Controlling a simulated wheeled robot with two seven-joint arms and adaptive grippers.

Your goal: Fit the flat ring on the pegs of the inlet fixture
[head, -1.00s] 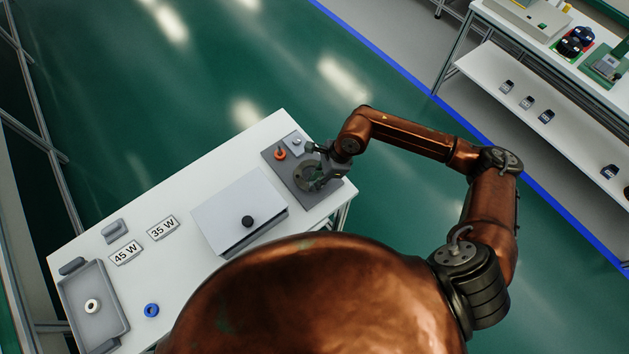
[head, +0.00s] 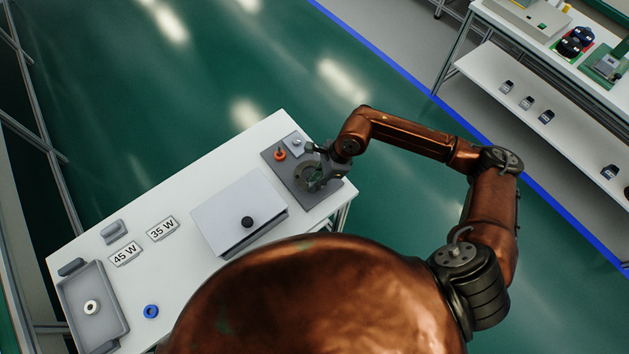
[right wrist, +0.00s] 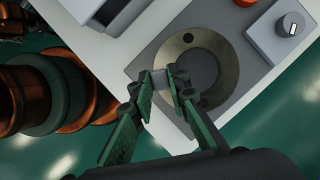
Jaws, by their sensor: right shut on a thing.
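The flat ring (right wrist: 229,48) is a grey-tan metal disc with a wide dark centre. It lies over the grey inlet fixture plate (right wrist: 258,75), and dark round spots show on its face. I cannot tell whether these are pegs or empty holes, or whether the ring sits flush. In the head view the ring (head: 301,177) is partly hidden by my right gripper (head: 316,181). In the right wrist view my right gripper (right wrist: 160,76) is shut on a small grey part at the ring's edge. My left gripper is not in view.
An orange knob (head: 280,155) and a grey dial unit (head: 297,142) stand beside the ring. A white box with a black knob (head: 247,222) stands left of the fixture. A grey tray (head: 119,309), label plates and a blue ring (head: 151,312) lie further left.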

